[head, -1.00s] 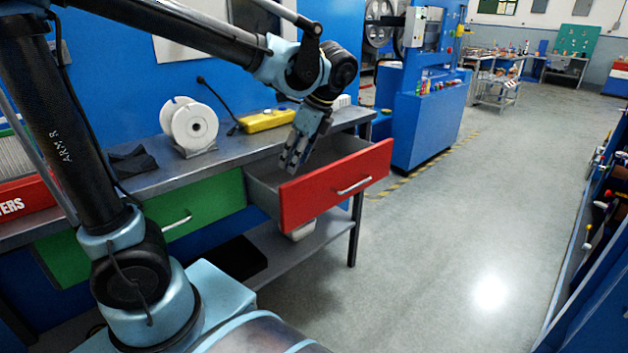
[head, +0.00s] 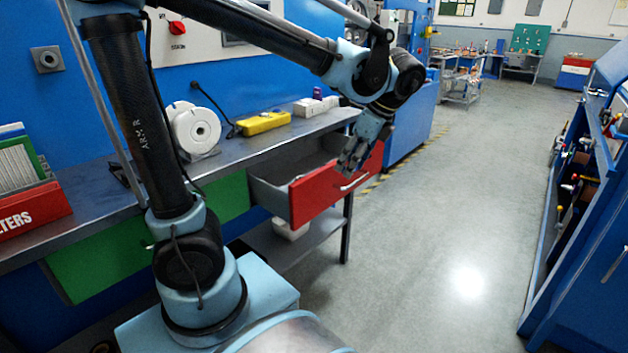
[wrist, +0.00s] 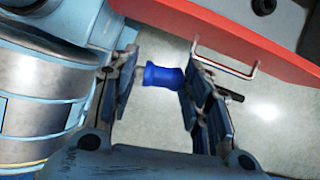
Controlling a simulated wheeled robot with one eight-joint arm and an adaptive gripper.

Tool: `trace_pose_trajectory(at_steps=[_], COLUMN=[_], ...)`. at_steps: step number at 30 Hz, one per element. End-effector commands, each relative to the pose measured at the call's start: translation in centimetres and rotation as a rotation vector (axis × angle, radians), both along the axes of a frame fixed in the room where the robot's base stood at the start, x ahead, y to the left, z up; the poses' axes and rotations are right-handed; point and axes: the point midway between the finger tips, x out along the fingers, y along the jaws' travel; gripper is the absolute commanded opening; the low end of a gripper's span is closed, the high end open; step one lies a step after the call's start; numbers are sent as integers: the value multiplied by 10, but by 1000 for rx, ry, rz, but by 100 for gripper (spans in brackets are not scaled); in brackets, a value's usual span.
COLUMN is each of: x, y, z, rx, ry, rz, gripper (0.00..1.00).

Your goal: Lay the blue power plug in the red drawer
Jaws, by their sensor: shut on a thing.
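The blue power plug (wrist: 163,76) is between the fingers of my gripper (wrist: 158,75) in the wrist view, with a pale end toward the left finger. The gripper is shut on it. In the head view my gripper (head: 351,162) overlaps the front panel of the red drawer (head: 312,199), and the plug cannot be made out there. The drawer is pulled open and its grey inside partly shows. In the wrist view the red drawer front (wrist: 215,37) and its handle lie beyond the plug, with floor behind the plug, so the plug appears outside the drawer.
The workbench (head: 235,150) carries a white spool (head: 198,128), a yellow device (head: 263,123) and small boxes. A green drawer (head: 110,262) is to the left. A blue cabinet (head: 590,200) stands at far right. The floor (head: 440,240) between is clear.

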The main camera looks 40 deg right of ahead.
Motion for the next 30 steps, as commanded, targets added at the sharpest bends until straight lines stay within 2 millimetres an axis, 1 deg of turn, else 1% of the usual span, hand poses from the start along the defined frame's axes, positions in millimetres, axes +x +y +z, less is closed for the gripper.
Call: trace_pose_trajectory(at_steps=[10,13,25,30], x=[1,5,49,76], y=[0,1,10,16], z=[0,-2,-21,-20], rx=[0,5,61,63], ry=[-1,-24,-292,-295], rz=[1,1,2,7], gripper=[21,21,21,21])
